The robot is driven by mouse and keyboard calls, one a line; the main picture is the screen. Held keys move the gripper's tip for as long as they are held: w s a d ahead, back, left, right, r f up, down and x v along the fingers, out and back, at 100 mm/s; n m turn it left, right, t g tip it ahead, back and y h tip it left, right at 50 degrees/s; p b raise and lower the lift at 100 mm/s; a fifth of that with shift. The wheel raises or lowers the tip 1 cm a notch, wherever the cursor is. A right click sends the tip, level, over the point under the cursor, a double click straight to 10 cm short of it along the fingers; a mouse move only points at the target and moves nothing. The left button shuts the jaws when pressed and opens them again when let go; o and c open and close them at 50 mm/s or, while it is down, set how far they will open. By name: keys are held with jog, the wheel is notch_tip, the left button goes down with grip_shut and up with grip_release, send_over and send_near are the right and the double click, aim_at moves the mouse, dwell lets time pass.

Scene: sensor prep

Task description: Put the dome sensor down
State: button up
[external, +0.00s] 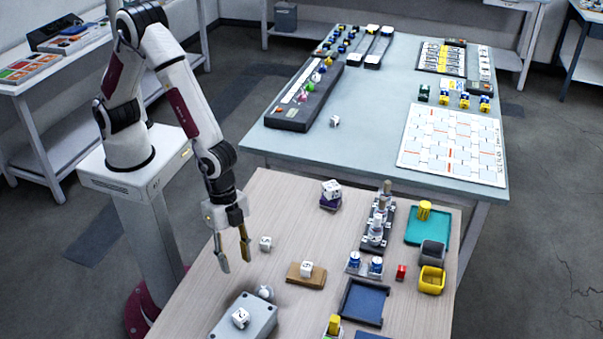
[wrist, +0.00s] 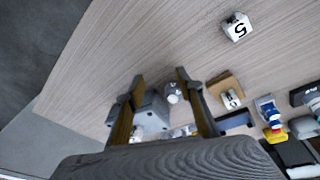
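A small white and grey rounded piece (external: 265,292), which looks like the dome sensor, rests on the wooden table beside the grey box (external: 262,318). It also shows in the wrist view (wrist: 173,93), beyond and between my fingers. My gripper (external: 235,264) is open, with its two fingers apart and nothing between them. It is above the left side of the table, up and behind the rounded piece, not touching it. The wrist view shows both fingers of my gripper (wrist: 160,78) spread wide.
A white numbered cube (external: 265,243) lies near my gripper; another sits on a wooden block (external: 293,277). A third (external: 240,317) is on the grey box. A dark blue tray (external: 362,303), yellow bin (external: 431,281) and teal tray (external: 414,238) stand to the right.

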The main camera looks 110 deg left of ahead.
jog(key=t, duration=0.2)
send_near(262, 291)
notch_tip(262, 291, down, 3)
jog(key=shift+w+a+r+m+h, duration=0.3)
jog(key=shift+a+m, duration=0.1)
jog(key=shift+m, duration=0.2)
jog(key=shift+f, duration=0.1)
jog(key=shift+x, duration=1.25)
jog(key=shift+s+x, duration=0.2)
jog(key=shift+x, duration=2.45)
jog(key=shift+a, duration=0.1)
